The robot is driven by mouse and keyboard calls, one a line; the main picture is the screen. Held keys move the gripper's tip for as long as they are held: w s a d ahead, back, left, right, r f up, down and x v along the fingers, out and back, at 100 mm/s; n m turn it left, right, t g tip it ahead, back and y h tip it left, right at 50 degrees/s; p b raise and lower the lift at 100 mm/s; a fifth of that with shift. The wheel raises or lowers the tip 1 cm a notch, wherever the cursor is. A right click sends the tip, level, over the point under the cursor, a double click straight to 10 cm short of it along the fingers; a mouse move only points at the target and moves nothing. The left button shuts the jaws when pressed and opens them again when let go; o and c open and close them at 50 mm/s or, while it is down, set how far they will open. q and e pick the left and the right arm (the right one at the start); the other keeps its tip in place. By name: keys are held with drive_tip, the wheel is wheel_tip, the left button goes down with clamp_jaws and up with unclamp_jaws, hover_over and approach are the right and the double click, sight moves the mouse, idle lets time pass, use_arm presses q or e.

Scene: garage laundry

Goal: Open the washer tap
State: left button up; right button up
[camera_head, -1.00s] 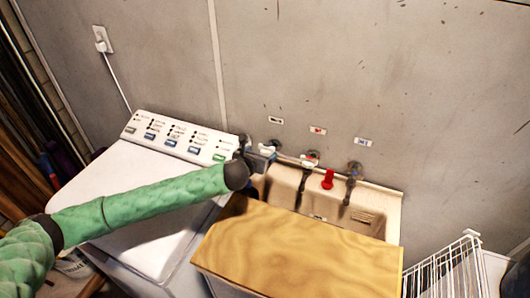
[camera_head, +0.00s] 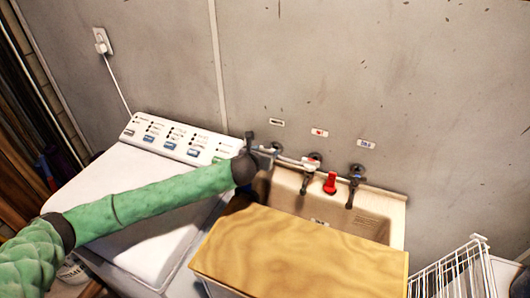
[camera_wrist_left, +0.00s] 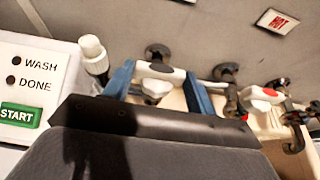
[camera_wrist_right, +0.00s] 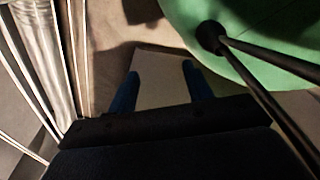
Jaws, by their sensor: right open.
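The washer tap, the leftmost on the wall, shows in the left wrist view as a white lever handle (camera_wrist_left: 160,72) on a dark fitting. In the head view it is mostly hidden behind my left gripper (camera_head: 268,152). In the left wrist view, my left gripper's blue fingers (camera_wrist_left: 160,80) are spread wide, one at each end of the white handle, with the handle between them. I cannot tell whether they touch it. My right gripper (camera_wrist_right: 158,72) is open and empty in the right wrist view.
The hot tap (camera_head: 313,161) and cold tap (camera_head: 356,175) are to the right, above the sink (camera_head: 375,222). A red object (camera_head: 330,183) stands there. A wooden board (camera_head: 300,260) covers the sink's front. The white washer (camera_head: 130,195) is left; a wire rack (camera_head: 450,272) is right.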

use_arm(q)
drive_tip(key=c, duration=0.3)
drive_tip(key=shift+c, duration=0.2)
